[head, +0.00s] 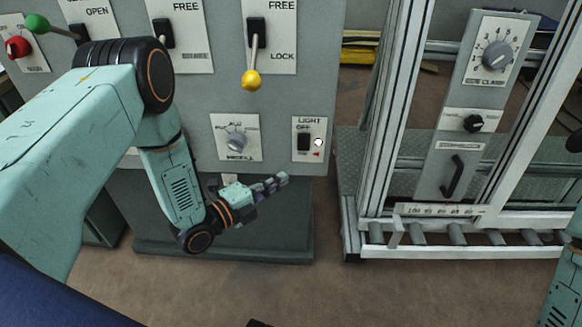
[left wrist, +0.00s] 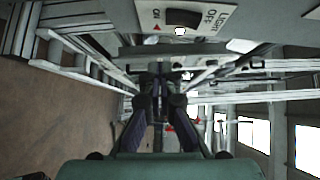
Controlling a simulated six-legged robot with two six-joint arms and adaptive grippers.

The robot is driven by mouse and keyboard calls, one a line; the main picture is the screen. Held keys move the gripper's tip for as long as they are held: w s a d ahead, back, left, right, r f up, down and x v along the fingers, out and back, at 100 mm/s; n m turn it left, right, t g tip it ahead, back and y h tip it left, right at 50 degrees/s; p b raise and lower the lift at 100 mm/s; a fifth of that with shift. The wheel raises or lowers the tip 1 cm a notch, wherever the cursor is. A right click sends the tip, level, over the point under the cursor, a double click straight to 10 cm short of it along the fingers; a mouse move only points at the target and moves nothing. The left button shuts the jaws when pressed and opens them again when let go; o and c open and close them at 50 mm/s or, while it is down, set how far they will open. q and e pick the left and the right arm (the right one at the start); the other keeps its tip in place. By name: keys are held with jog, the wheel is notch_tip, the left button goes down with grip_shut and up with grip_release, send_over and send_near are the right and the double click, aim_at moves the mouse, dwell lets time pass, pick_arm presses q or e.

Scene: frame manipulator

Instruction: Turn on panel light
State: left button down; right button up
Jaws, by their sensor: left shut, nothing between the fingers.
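The light panel (head: 300,123) is a small white plate marked LIGHT and OFF, low on the right of the grey control cabinet. It carries a black rocker switch (head: 304,142) and a small white round spot (head: 318,142). In the left wrist view the plate shows upside down at the top, with its black switch (left wrist: 183,17). My left gripper (head: 281,179) is shut and empty, below and a little left of the light panel in the head view, apparently apart from it. Its fingers also show in the left wrist view (left wrist: 160,82). My right gripper is out of view.
Left of the light plate is a grey rotary knob (head: 236,140). Above are a yellow-knobbed lever (head: 251,80), a green-knobbed lever (head: 38,24) and a red knob (head: 18,47). On the right stands a metal frame (head: 385,120) with a dial panel (head: 497,54) and rollers. Brown floor lies in front.

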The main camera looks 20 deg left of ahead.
pick_arm(q)
jog(key=v, duration=0.2)
jog(key=p+v, duration=0.1)
jog(key=v, duration=0.1)
jog(key=shift+w+a+f, duration=0.1)
jog(key=shift+f, duration=0.3)
